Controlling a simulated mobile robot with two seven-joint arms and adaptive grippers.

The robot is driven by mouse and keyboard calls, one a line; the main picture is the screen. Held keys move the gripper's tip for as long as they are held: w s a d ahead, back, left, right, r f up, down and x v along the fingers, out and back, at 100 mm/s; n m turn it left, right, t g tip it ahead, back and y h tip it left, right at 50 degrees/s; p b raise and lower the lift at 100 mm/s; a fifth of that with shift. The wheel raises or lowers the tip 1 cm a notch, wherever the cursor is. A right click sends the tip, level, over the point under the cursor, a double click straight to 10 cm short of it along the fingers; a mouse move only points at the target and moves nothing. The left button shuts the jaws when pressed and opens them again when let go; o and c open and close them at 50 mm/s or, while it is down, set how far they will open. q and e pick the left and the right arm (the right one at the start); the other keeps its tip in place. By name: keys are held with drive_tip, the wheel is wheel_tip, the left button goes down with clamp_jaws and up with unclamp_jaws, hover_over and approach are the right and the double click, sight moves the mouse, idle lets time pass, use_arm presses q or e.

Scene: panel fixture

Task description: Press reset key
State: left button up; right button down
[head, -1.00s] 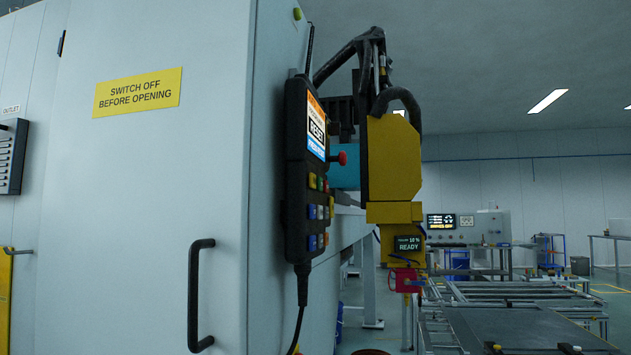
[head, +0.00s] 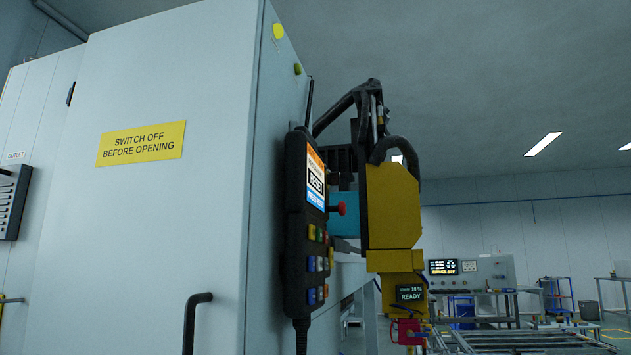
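A black hand-held control pendant (head: 293,235) hangs upright on the right side face of a grey cabinet, seen at a steep angle in the head view. Its screen (head: 315,180) is lit in orange, white and blue and carries the word RESET. Below the screen are several small keys (head: 318,264) in yellow, green, red, blue and white. A red knob (head: 338,208) sticks out at its right edge. The writing on the keys is too small to read. Neither of my grippers is in view.
The grey cabinet (head: 180,220) fills the left, with a yellow sign and a black handle (head: 190,320). A yellow machine head (head: 393,205) with a READY display stands close behind the pendant. A cable leaves the pendant's bottom. Benches and frames stand at the far right.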

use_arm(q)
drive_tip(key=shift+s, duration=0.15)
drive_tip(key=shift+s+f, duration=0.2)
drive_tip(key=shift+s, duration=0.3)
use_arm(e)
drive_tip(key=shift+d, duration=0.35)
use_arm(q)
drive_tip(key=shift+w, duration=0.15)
